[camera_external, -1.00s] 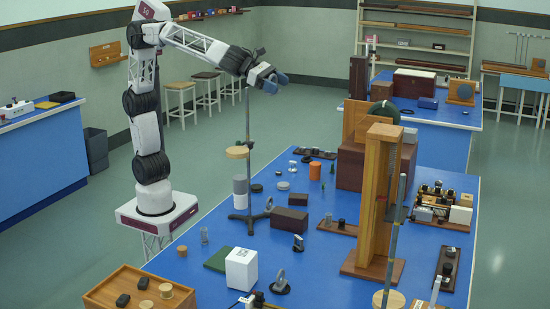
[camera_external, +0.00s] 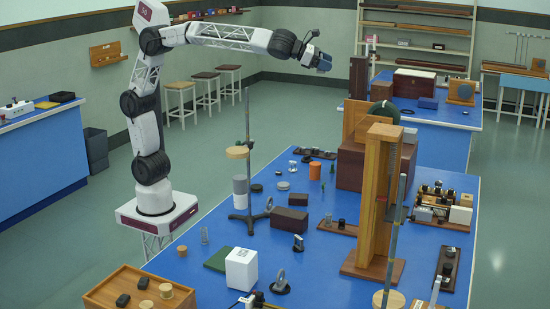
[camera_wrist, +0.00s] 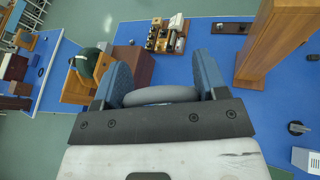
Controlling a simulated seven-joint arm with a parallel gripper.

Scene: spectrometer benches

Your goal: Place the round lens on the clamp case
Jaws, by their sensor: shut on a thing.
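My gripper (camera_external: 325,64) is raised high above the floor behind the near blue bench, with its blue fingers pointing right. In the wrist view, my gripper (camera_wrist: 160,82) is shut on a grey round lens (camera_wrist: 160,95), seen nearly edge-on between the fingers. The lens cannot be made out in the external view. Several brown boxes could be the clamp case, and I cannot tell which. A long reddish case (camera_external: 415,84) lies on the far bench. A large brown box (camera_external: 352,166) and a small dark box (camera_external: 290,221) stand on the near bench.
A tall wooden frame (camera_external: 376,200) rises from the near bench (camera_external: 330,258). A retort stand (camera_external: 247,150) stands at its left. Lens stands and blocks crowd the bench's front. The floor gap between benches is clear.

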